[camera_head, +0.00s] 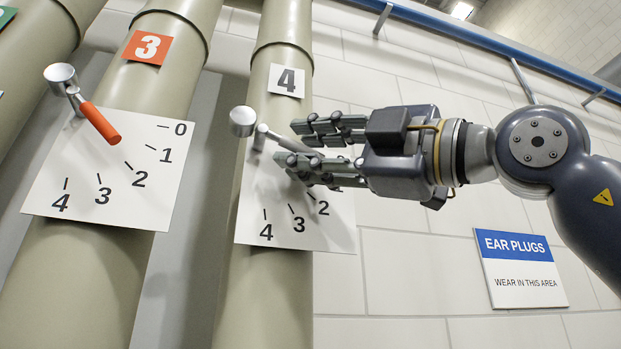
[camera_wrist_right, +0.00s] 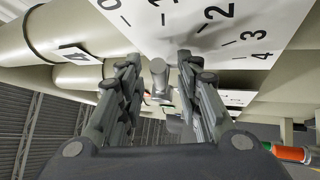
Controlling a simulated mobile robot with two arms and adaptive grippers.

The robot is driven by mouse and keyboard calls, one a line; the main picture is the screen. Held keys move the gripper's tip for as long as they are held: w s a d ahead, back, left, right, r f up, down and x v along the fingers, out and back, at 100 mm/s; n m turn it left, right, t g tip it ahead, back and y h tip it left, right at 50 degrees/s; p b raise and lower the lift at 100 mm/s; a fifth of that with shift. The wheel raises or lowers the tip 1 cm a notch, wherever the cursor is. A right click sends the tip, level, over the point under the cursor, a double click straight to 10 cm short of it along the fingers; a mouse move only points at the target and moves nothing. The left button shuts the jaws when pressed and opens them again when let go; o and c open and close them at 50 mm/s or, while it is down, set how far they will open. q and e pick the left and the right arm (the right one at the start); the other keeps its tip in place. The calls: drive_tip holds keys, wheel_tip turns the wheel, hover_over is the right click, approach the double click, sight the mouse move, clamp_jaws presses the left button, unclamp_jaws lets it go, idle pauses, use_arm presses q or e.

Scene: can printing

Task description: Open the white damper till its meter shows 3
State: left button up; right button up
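The white damper's lever (camera_head: 290,143) stands out from the pipe marked 4, with a round silver knob (camera_head: 243,121) at its pivot. The lever slants right and slightly down, its far part hidden by my right gripper (camera_head: 292,143). Its white dial plate (camera_head: 260,212) shows 2, 3 and 4; the lower marks are covered in the head view. In the right wrist view, the knob (camera_wrist_right: 159,76) shows between the two fingers, and the plate (camera_wrist_right: 195,45) shows above. The right gripper is open, its fingers apart on either side of the lever. Contact cannot be told. My left gripper is not in view.
Left of it, an orange-handled damper (camera_head: 101,123) stands on the pipe marked 3, with its own dial plate (camera_head: 140,205). An ear plugs sign (camera_head: 518,270) hangs on the white brick wall. A blue rail (camera_head: 470,35) runs along the upper wall.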

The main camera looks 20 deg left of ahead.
drive_tip(key=shift+d, duration=0.1)
drive_tip(key=v, duration=1.1)
drive_tip(key=shift+d+f, duration=0.15)
drive_tip(key=shift+d, duration=0.2)
drive_tip(key=shift+s, duration=0.15)
